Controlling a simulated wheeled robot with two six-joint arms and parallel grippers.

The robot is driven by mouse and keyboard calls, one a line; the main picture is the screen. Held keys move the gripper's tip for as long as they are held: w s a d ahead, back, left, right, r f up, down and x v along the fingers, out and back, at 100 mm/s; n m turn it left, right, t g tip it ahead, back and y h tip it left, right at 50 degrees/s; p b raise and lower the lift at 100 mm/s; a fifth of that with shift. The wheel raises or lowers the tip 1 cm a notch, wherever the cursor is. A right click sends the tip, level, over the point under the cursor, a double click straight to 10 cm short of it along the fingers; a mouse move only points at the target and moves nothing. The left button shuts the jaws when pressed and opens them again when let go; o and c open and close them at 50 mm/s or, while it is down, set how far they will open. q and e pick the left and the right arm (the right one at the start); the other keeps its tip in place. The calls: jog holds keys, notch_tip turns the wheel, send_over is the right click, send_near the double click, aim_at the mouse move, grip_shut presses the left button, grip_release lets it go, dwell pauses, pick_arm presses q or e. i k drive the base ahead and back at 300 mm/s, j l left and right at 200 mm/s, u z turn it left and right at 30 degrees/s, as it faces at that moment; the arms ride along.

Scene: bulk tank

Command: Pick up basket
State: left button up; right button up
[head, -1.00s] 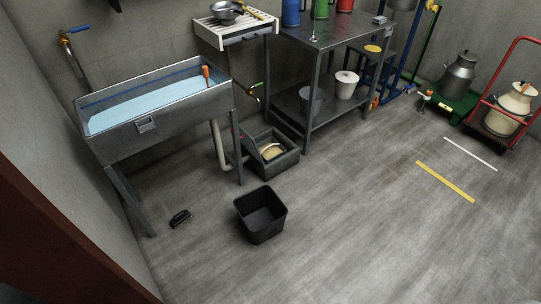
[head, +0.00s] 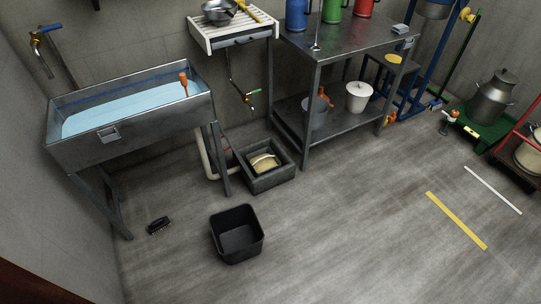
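A black, open-topped basket (head: 237,236) stands upright on the grey floor, left of the middle of the head view. Its inside looks empty. It stands apart from the sink and from the floor basin. Neither of my grippers shows in this view.
A metal sink (head: 130,125) with blue water stands on legs at the left. A black brush (head: 158,225) lies on the floor below it. A grey floor basin (head: 281,178) sits behind the basket, and a metal shelf table (head: 350,45) beyond it. The floor (head: 350,240) to the right is clear.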

aim_at(263, 163)
jog(key=i+l+u, duration=0.1)
jog(key=l, duration=0.35)
jog(key=i+l+u, duration=0.15)
jog(key=l, duration=0.3)
jog(key=i+l+u, duration=0.1)
jog(key=i+l, duration=0.15)
jog(key=l, duration=0.2)
jog(key=i+l+u, duration=0.1)
jog(key=l, duration=0.35)
jog(key=i+l+u, duration=0.15)
jog(key=l, duration=0.35)
jog(key=i+l+u, duration=0.1)
jog(key=l, duration=0.4)
